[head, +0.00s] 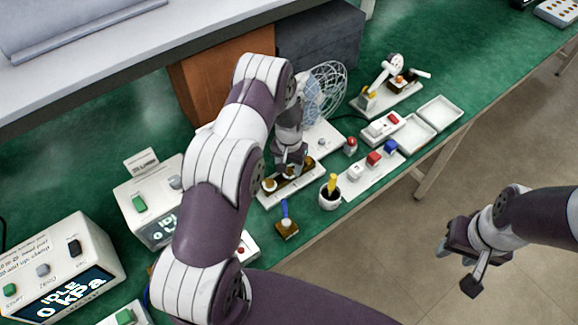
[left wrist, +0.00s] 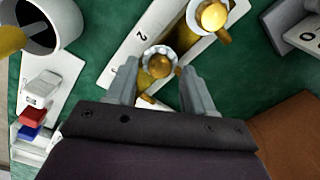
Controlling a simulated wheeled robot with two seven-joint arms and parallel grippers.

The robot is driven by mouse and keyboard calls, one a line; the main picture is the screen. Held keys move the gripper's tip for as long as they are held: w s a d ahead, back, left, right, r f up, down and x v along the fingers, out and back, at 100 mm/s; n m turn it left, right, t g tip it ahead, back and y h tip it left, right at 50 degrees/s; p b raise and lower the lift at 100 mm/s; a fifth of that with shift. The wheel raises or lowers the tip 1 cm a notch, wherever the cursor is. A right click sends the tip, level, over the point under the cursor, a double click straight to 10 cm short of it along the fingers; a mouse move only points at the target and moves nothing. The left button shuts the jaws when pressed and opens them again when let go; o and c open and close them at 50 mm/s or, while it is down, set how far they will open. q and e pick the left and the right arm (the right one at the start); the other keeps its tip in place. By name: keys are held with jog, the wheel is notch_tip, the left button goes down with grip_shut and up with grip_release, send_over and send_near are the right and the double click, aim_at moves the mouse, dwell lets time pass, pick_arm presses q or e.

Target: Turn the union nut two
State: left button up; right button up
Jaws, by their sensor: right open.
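Brass union nuts stand on a long white base plate (head: 303,187) on the green bench. In the left wrist view one brass union nut with a pale ridged collar (left wrist: 160,65) lies between the fingertips of my left gripper (left wrist: 158,72), with a gap to the fingers. A second brass nut (left wrist: 211,16) is farther up that plate. Numerals are printed on the plate, but I cannot tell which nut each belongs to. In the head view my left gripper (head: 288,162) is over the plate and partly hides the nuts. My right gripper (head: 468,258) is open and empty, off the bench's front edge.
A black-lined cup with a yellow handle (head: 330,192) and a small brass block with a blue pin (head: 286,224) stand close by. A switch strip (head: 369,172), a wire fan guard (head: 324,90) and empty white trays (head: 438,112) are farther right. Pressure-display boxes (head: 60,265) stand left.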

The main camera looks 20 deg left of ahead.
aim_at(289, 169)
pick_arm(q)
jog(key=shift+s+f, duration=0.1)
jog(key=shift+s, duration=0.05)
notch_tip(289, 169, up, 13)
jog(key=b, duration=0.2)
jog(key=shift+b, duration=0.4)
jog(key=shift+f, duration=0.15)
jog(key=s+d+r, duration=0.2)
jog(key=s+r, duration=0.2)
jog(key=s, duration=0.6)
jog(key=s+d+r+t, duration=0.1)
jog(key=s+d+r, duration=0.2)
jog(key=s, duration=0.7)
jog(key=shift+s+d+r, duration=0.25)
jog(key=shift+d+r, duration=0.05)
jog(key=shift+r, duration=0.35)
